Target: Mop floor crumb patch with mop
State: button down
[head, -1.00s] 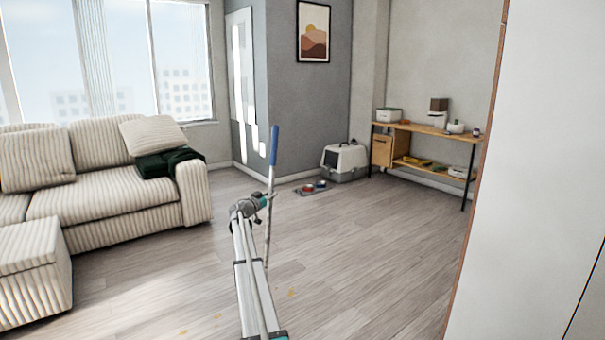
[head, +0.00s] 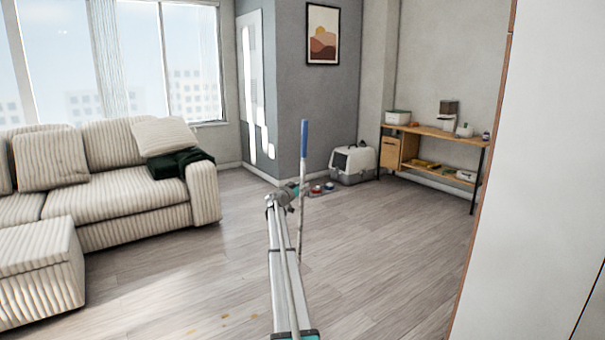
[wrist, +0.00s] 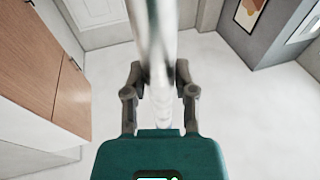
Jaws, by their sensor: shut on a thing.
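The mop shows in the head view as an upright pole with a blue top (head: 304,140) and a pale lower shaft (head: 302,225). Its lower end is hidden behind my arm. My gripper (wrist: 159,88) is shut around the mop pole (wrist: 158,50) in the wrist view, with one dark finger on each side. In the head view my gripper (head: 300,190) is at the far end of my arm, on the shaft below the blue part. The crumb patch (head: 225,317) shows as a few small yellowish-brown bits on the floor, left of my arm near the bottom edge.
A striped sofa (head: 120,190) and an ottoman (head: 40,275) stand at the left. A litter box (head: 353,163) and pet bowls (head: 322,188) sit by the far wall, with a wooden shelf (head: 430,131) to their right. A white panel (head: 550,180) closes the right side. The middle floor is clear.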

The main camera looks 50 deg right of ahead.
aim_at(301, 177)
jog(key=shift+r+p, duration=1.7)
jog(key=shift+r, duration=0.45)
jog(key=shift+w, duration=0.1)
